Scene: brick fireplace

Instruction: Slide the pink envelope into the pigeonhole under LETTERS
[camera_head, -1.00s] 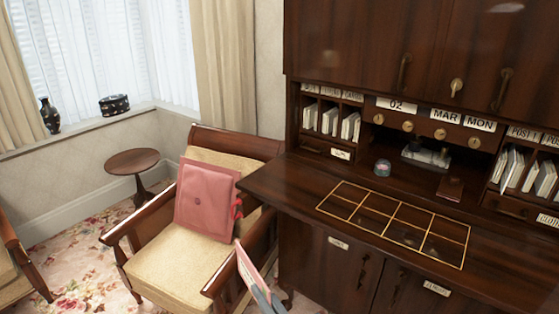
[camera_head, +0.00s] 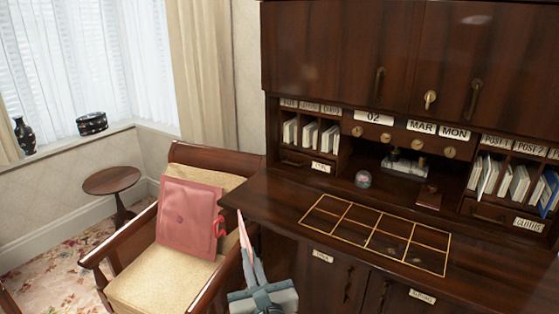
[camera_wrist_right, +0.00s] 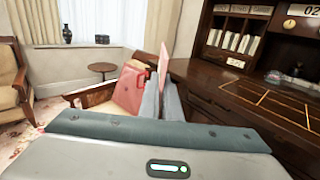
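A thin pink envelope (camera_head: 246,238) stands nearly edge-on in my right gripper (camera_head: 255,268), in front of the desk's left end. In the right wrist view the envelope (camera_wrist_right: 163,62) rises between the grey fingers of the right gripper (camera_wrist_right: 161,97), which are closed on it. The left pigeonholes (camera_head: 310,130) of the desk are up and to the right of the envelope, well apart from it. Three small labels (camera_head: 308,106) sit above them, too small to read surely. White papers stand in these pigeonholes. My left gripper is out of view.
The wooden desk (camera_head: 280,205) has a gold grid, a small round object (camera_head: 363,179) and an inkstand (camera_head: 404,168). An armchair (camera_head: 150,280) with a pink pouch-like item (camera_head: 188,220) stands left of my gripper. More filled pigeonholes (camera_head: 505,178) are at right.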

